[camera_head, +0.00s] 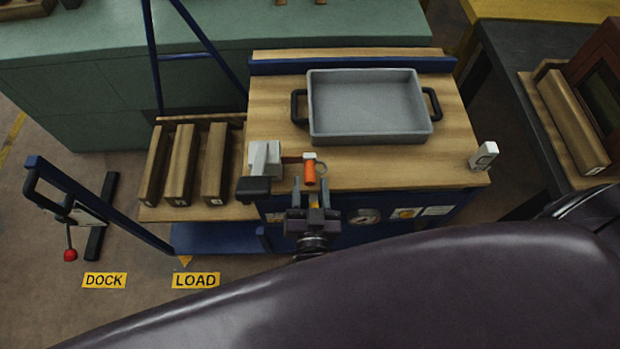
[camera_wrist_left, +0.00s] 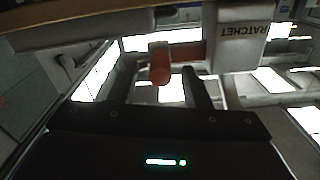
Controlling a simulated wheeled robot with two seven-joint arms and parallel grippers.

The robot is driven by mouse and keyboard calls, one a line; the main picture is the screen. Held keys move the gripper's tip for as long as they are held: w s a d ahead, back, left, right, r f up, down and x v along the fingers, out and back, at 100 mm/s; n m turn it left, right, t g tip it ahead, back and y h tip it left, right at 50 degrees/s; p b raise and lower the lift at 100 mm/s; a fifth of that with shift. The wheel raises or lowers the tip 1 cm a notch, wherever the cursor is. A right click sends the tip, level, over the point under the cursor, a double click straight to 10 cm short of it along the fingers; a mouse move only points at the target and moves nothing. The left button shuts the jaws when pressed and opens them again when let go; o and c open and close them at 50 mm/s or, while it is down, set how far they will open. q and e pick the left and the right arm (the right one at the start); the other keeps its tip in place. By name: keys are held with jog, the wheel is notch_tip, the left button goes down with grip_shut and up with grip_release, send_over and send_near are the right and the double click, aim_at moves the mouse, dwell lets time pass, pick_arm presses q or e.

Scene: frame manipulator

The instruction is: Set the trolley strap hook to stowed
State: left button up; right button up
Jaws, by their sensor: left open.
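My right gripper is not in view.
A grey tray (camera_head: 370,105) with black handles sits on the trolley top. Wooden blocks (camera_head: 180,165) stand in a side rack at left. A white clip-like piece (camera_head: 484,156) is at the right corner. Floor labels read DOCK (camera_head: 104,281) and LOAD (camera_head: 196,281).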

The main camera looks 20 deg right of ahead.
pick_arm(q)
jog(key=shift+x, duration=0.8)
grip_shut()
